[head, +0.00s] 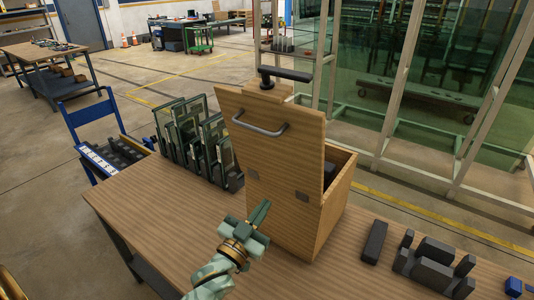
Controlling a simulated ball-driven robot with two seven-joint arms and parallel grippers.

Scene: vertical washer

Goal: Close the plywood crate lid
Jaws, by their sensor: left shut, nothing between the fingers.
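The plywood crate (335,205) stands on the wooden table. Its lid (280,150) is open and stands up from the crate's near side, with a metal handle (260,128) on the face toward me and two hinge plates low down. The lid hides most of the crate's inside; a dark item shows within at the right. My left gripper (263,212) is shut and empty, in front of the crate's near face and below the lid. I cannot tell whether it touches the crate.
Glass panes in a rack (195,140) stand left of the crate. Dark blocks (432,258) lie at the table's right. A black-handled item (285,75) shows behind the lid's top. The wooden table (150,205) is clear at its front left. Tall glass panels stand behind.

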